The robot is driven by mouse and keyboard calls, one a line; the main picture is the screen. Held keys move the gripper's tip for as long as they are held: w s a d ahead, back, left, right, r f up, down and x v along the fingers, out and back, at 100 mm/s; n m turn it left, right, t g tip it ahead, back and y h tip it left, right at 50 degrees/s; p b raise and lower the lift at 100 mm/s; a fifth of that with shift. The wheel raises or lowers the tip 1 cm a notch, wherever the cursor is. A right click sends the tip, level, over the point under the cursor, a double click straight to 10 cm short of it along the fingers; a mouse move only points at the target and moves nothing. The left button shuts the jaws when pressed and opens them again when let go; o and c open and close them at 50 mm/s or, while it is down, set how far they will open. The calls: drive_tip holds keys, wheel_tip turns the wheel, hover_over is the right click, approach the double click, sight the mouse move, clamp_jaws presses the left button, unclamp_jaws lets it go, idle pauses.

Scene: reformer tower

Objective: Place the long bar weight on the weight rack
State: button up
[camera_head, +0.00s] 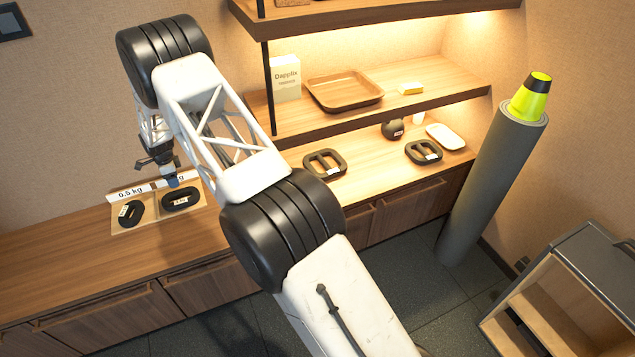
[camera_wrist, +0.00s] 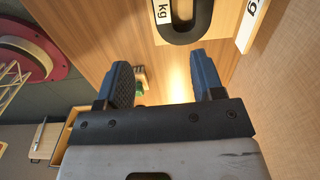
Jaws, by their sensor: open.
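The weight rack (camera_head: 146,221) is a light wooden tray on the counter at the left, with a white label strip reading "0.5 kg" along its back. Two dark ring-like weights lie in it, a left one (camera_head: 130,213) and a right one (camera_head: 181,199). Two dark weights with a middle bar lie on the counter, one in the centre (camera_head: 325,164) and one farther right (camera_head: 424,152). I cannot tell which is the long bar weight. My gripper (camera_head: 171,177) is above the rack's right part. In the wrist view it (camera_wrist: 164,80) is open and empty, with a dark weight (camera_wrist: 184,30) beyond the fingertips.
A dark kettlebell (camera_head: 392,129) and a white dish (camera_head: 446,136) stand on the right of the counter. Above, a shelf holds a brown tray (camera_head: 344,91) and a white box (camera_head: 285,78). A grey rolled mat (camera_head: 490,185) leans at the right.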

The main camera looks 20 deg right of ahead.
drive_tip(key=s+d+r+n, duration=0.1)
drive_tip(key=s+d+r, duration=0.25)
drive_tip(key=r, duration=0.45)
drive_tip(key=s+d+r+n, duration=0.2)
drive_tip(key=s+d+r, duration=0.15)
drive_tip(key=r, duration=0.55)
drive_tip(key=s+d+r+n, duration=0.1)
drive_tip(key=s+d+r, duration=0.25)
drive_tip(key=r, duration=0.45)
drive_tip(key=s+d+r+n+t, duration=0.1)
drive_tip(key=s+d+r+n, duration=0.1)
drive_tip(key=s+d+r, duration=0.45)
drive_tip(key=s+d+r+n, duration=0.2)
drive_tip(key=s+d+r, duration=0.1)
drive_tip(key=s+r, duration=0.6)
drive_tip(key=s+d+r+n+t, duration=0.15)
drive_tip(key=s+d+r, duration=0.25)
drive_tip(key=s, duration=0.7)
drive_tip(key=s+d+r+n+g, duration=0.1)
drive_tip(key=s+d+r+n, duration=0.25)
drive_tip(key=s, duration=0.75)
drive_tip(key=s+d+n, duration=0.1)
drive_tip(key=s+n, duration=0.1)
drive_tip(key=s, duration=0.8)
drive_tip(key=s+d+f+n+t, duration=0.1)
drive_tip(key=s+d+n, duration=0.1)
drive_tip(key=s, duration=0.9)
drive_tip(key=shift+d, duration=0.3)
drive_tip(key=shift+s+f, duration=0.1)
